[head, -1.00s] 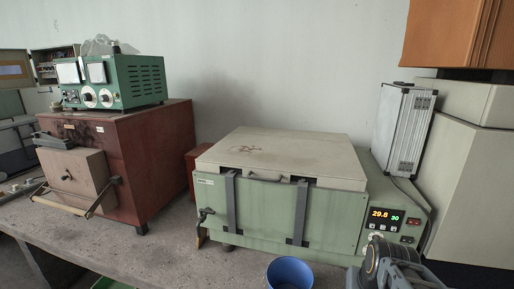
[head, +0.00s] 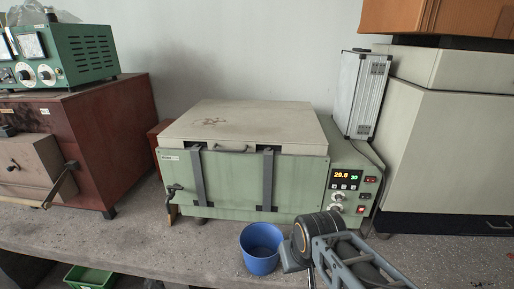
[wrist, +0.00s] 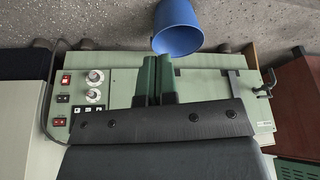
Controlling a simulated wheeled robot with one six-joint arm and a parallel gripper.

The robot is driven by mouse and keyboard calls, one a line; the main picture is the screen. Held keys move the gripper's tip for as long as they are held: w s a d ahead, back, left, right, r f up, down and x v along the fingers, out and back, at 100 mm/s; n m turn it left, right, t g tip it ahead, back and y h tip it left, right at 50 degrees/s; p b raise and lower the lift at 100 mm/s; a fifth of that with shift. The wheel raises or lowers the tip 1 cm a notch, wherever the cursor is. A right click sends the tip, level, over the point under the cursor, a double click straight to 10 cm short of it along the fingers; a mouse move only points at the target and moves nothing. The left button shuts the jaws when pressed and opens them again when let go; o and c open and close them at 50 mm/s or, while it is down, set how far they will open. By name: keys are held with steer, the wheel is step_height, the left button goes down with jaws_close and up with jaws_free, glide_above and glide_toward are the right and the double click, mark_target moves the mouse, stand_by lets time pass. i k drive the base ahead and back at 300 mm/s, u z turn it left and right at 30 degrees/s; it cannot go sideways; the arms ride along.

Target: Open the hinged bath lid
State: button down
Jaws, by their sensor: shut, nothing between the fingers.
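The bath (head: 245,185) is a pale green box on the bench. Its beige lid (head: 250,122) lies flat and closed on top, with a small handle (head: 230,149) at the front edge. Two grey straps (head: 198,175) run down the bath's front. My gripper (wrist: 156,62) shows in the wrist view as two green fingers side by side, shut and empty, in front of the bath's front panel (wrist: 120,90). The dark gripper body hides most of the lid there. In the head view my arm is at the lower right, and the fingertips cannot be made out.
A blue bucket (head: 262,248) stands on the bench before the bath, also in the wrist view (wrist: 177,28). A silver case (head: 362,95) and pale cabinet (head: 440,140) are at the right. A red-brown furnace (head: 110,130) with a green instrument (head: 75,52) stands left.

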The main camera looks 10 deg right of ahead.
mark_target(239, 130)
steer(key=z, duration=0.3)
steer(key=k, duration=0.25)
steer(key=u, duration=1.6)
steer(key=i, duration=0.5)
steer(key=u, duration=0.1)
